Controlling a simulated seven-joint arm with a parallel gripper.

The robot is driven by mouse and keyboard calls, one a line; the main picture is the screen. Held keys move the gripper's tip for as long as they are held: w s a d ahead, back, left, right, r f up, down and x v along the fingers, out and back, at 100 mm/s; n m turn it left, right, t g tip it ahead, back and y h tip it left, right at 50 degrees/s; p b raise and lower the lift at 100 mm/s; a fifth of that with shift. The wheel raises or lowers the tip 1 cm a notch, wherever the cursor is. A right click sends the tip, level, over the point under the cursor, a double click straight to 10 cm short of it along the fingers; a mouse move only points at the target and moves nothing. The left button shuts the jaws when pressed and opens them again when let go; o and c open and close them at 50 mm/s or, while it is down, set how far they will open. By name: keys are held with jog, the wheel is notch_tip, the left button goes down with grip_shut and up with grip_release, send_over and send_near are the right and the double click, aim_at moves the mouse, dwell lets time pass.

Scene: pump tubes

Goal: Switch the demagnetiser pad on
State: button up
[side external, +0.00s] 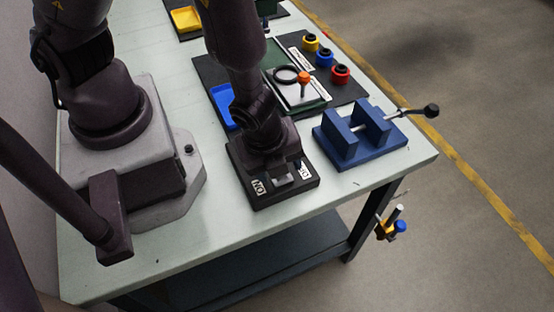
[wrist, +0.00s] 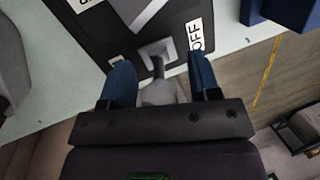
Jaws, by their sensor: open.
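The demagnetiser pad (side external: 262,200) is a black box near the front edge of the bench. Its front part has a white ON label (side external: 258,187) on the left and an OFF label (side external: 303,170) on the right, with a grey switch (side external: 281,179) between. My gripper (wrist: 160,70) is over the pad, pointing down. In the wrist view its two blue fingers are apart, one on each side of a grey rounded piece, likely the switch lever (wrist: 158,66). The OFF label (wrist: 195,33) is beside the right finger. I cannot tell whether the fingers touch the lever, or its tilt.
A blue vise (side external: 362,140) stands close to the right of the pad. Behind are a blue tray (side external: 222,103), a plate with an orange-topped knob (side external: 303,82) and several coloured pots (side external: 325,57). The bench's front strip is clear.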

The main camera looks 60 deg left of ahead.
jog(key=a+v, duration=0.1)
jog(key=v, duration=1.2)
jog(key=shift+d, duration=0.45)
